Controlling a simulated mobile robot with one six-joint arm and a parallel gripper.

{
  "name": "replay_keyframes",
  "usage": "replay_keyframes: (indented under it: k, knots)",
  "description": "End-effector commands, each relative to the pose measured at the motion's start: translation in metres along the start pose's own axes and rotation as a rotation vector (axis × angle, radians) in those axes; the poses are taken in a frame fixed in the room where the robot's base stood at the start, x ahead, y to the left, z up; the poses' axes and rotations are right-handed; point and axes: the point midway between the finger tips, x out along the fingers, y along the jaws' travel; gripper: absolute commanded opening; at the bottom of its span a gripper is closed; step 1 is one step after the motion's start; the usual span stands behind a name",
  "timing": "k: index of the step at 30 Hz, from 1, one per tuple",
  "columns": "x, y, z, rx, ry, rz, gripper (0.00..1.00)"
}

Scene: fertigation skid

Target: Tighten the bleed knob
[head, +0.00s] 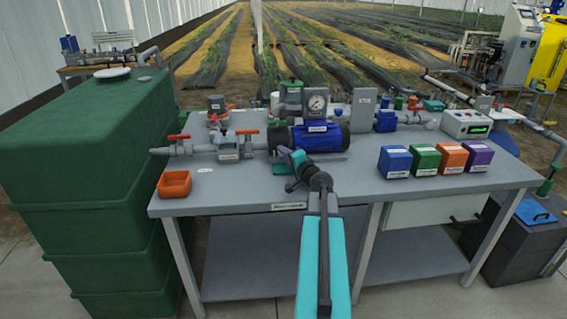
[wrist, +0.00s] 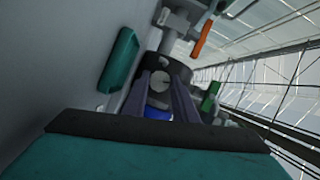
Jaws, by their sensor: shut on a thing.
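My gripper (head: 286,152) reaches over the bench to the left end of the blue pump (head: 322,138) in the head view. In the wrist view its two dark fingers (wrist: 160,80) are closed around a small, round, light grey piece, which I take to be the bleed knob (wrist: 159,83). A dark round body lies just behind it, and a patch of blue shows below. In the head view the knob is hidden by my gripper, and how far it is turned cannot be told.
Grey pipework with red-handled valves (head: 248,132) runs left of the pump, and a gauge (head: 317,103) stands behind it. Blue, green, orange and purple boxes (head: 426,160) stand at the right. An orange tray (head: 174,184) is at front left. The bench front (head: 245,190) is mostly clear.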

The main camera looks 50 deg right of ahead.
Motion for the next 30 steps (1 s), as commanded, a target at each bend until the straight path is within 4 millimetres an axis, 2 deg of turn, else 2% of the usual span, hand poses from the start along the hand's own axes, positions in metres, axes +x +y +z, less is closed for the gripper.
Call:
replay_keyframes:
  k: [12,30]
  knots:
    - [0.0012,0.0009,0.0001,0.128,0.001,-0.056,0.03]
    - [0.0011,-0.0011,-0.0005,0.155,0.001,-0.067,0.03]
